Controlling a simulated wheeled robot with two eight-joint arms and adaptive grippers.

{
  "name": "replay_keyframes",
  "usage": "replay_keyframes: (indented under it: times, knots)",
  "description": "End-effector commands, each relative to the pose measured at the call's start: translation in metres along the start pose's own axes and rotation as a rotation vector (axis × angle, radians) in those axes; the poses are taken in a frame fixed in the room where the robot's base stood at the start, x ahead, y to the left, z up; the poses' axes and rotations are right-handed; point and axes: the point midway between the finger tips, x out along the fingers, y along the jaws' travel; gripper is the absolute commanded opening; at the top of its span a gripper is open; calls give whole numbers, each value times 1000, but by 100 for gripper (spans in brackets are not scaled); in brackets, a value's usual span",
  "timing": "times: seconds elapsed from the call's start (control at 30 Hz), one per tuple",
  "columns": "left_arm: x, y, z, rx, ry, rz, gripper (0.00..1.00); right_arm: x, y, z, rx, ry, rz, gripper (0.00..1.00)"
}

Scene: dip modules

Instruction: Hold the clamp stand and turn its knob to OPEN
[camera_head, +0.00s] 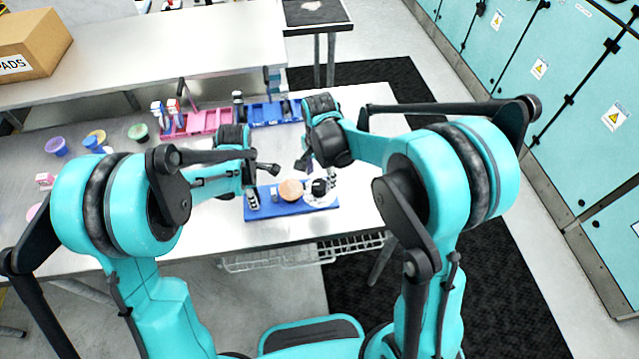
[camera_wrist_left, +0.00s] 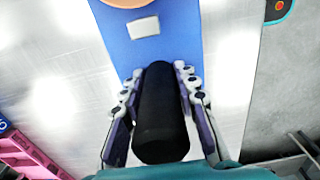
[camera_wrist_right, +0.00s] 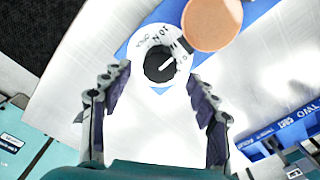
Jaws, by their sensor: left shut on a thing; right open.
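The clamp stand is a blue base (camera_head: 265,209) near the table's front edge, with a tan round disc (camera_head: 291,190) at its middle. A black upright post (camera_wrist_left: 160,115) stands at one end, and my left gripper (camera_wrist_left: 157,82) is shut on it. At the other end is a black knob (camera_wrist_right: 160,67) on a white lettered dial (camera_wrist_right: 144,46). The knob's white pointer line points up and right in the right wrist view; the lettering is too small to read surely. My right gripper (camera_wrist_right: 154,84) is open and empty, its fingers spread near the knob, not closed on it.
A pink rack (camera_head: 200,122) and another blue rack (camera_head: 275,113) stand at the table's back. Several coloured cups, such as a green one (camera_head: 138,131), stand at the left. A cardboard box (camera_head: 35,42) sits on the rear bench. The table right of the stand is clear.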

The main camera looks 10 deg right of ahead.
Motion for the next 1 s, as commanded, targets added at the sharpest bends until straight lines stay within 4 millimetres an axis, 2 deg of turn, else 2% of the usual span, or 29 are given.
replay_keyframes:
  times: [0.1,0.23,0.6,0.63,0.67,0.8,0.83,1.0]
  knots:
    - [0,0,0,0,0,0,0,21,0,0,0,0,0,60]
    - [0,0,0,0,0,0,0,35,0,0,0,0,0,60]
    - [0,0,0,0,0,0,0,42,0,0,-1,0,0,60]
    - [0,0,0,0,0,0,0,42,0,0,-1,0,0,57]
    - [0,0,0,0,0,0,0,42,0,0,-1,0,0,49]
    - [0,0,0,0,0,0,0,42,0,0,-1,0,0,12]
    - [0,0,0,0,0,0,0,42,0,0,-1,0,0,9]
    - [0,0,0,0,0,0,0,42,0,0,-3,0,0,9]
